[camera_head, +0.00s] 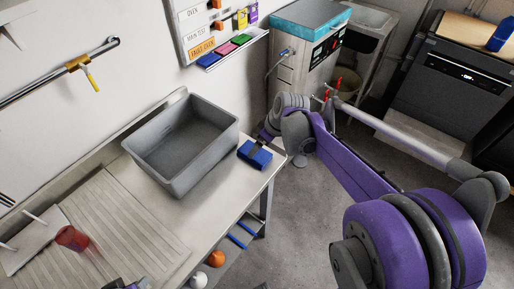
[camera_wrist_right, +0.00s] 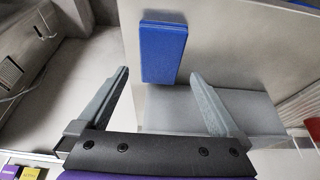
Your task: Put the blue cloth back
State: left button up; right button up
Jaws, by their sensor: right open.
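The blue cloth (camera_head: 258,156), a flat folded rectangle, lies on the right end of the pale worktop beside the grey tub. It also shows in the right wrist view (camera_wrist_right: 163,50). My right gripper (camera_head: 257,143) reaches in from the right and is at the cloth in the head view. In the wrist view my right gripper (camera_wrist_right: 160,76) is open, one finger on each side of the cloth's near end, with gaps on both sides. It holds nothing. My left gripper is not clearly in view.
The grey tub (camera_head: 158,166) stands close left of the cloth. A red beaker (camera_head: 72,238) stands on the ridged drainer. The wall board (camera_head: 206,30) has a shelf of coloured blocks. The worktop's edge is just right of the cloth.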

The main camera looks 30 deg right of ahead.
pick_arm(q)
jog(key=shift+r+p, duration=0.35)
jog(key=shift+r, duration=0.05)
pick_arm(e)
jog(key=a+v, duration=0.1)
jog(key=v, duration=0.6)
pick_arm(q)
jog(key=shift+w, duration=0.1)
pick_arm(e)
jog(key=s+a+f+m, duration=0.1)
jog(key=s+a+f, duration=0.1)
jog(key=s, duration=0.4)
jog(key=s+a+f+m+h, duration=0.1)
jog(key=s+a+f+m, duration=0.1)
jog(key=s+a, duration=0.3)
jog(key=s+a+f+m+t, duration=0.1)
jog(key=s+a+f, duration=0.2)
jog(key=s, duration=0.3)
jog(key=shift+s+a+f+h, duration=0.3)
jog(key=shift+a+f+h, duration=0.1)
jog(key=shift+a, duration=0.35)
